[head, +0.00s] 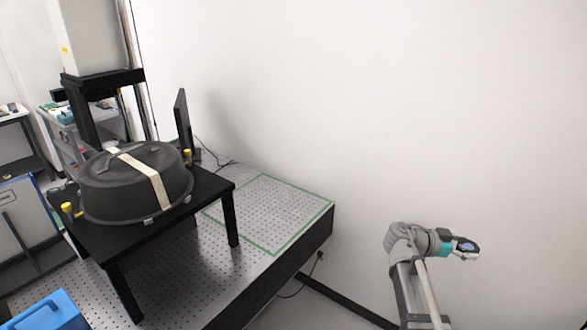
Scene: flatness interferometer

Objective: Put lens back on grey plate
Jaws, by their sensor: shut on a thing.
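My gripper (464,251) is at the right of the head view, in front of the white wall and well to the right of the table. The gripper's fingers are too small to make out clearly. A grey perforated plate (270,212) with a green outline lies at the table's right end, bare on top and apart from the gripper. I cannot tell if this is the task's grey plate.
A black stand (231,212) on the table carries a large dark round housing (115,200) with a pale strap. A black upright panel (182,122) stands behind it. A blue case (50,314) is at the bottom left. Open floor lies between the table and my arm.

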